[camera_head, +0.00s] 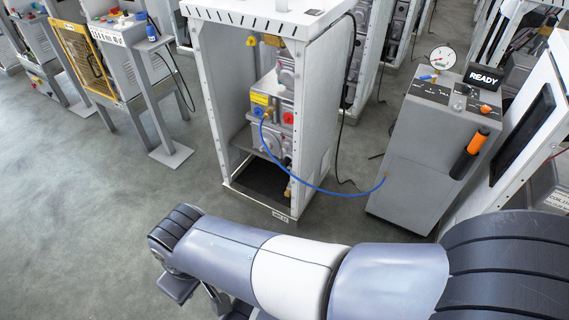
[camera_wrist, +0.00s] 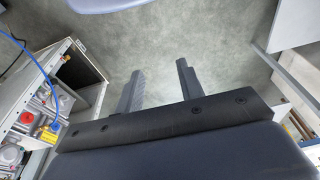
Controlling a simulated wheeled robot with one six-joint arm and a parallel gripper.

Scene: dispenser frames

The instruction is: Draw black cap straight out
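My gripper (camera_wrist: 160,84) shows in the wrist view with its two dark fingers spread and nothing between them, above bare floor. In the head view my arm crosses the lower part, and the fingers cannot be made out. I cannot pick out the black cap for certain in either view. The frame also shows at the left of the wrist view (camera_wrist: 88,58), apart from my fingers.
A blue hose (camera_head: 310,184) runs from the unit to a grey cabinet (camera_head: 412,160) with a gauge (camera_head: 443,57), a READY sign (camera_head: 483,78) and an orange-black handle (camera_head: 470,153). A thin stand (camera_head: 150,90) is at left. Floor (camera_head: 90,210) at left is clear.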

